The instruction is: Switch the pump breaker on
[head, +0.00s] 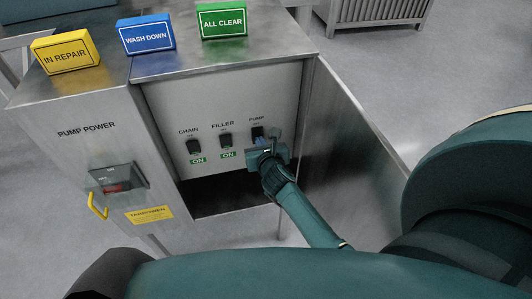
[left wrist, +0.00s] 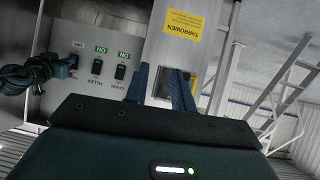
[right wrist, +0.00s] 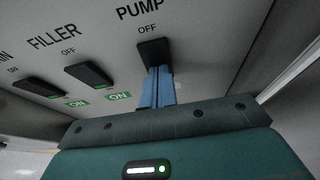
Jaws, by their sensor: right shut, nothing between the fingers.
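The pump breaker (head: 257,132) is a dark switch under the PUMP label, on the right of a row in the open cabinet. In the right wrist view the breaker (right wrist: 153,52) has OFF printed above it; its lower part is hidden by my fingers. My right gripper (head: 262,146) is shut and empty, with its blue fingertips (right wrist: 158,72) at the breaker's lower end. I cannot tell whether they touch. The label spot below the breaker is covered. My left gripper (left wrist: 160,76) is open before the cabinet front; its fingers do not show in the head view.
The chain breaker (head: 194,146) and filler breaker (head: 226,139) show green ON labels. A yellow handle (head: 97,206) sticks out below the PUMP POWER window. IN REPAIR (head: 66,53), WASH DOWN (head: 146,35) and ALL CLEAR (head: 222,20) signs stand on top. The open door (head: 340,150) flanks my right arm.

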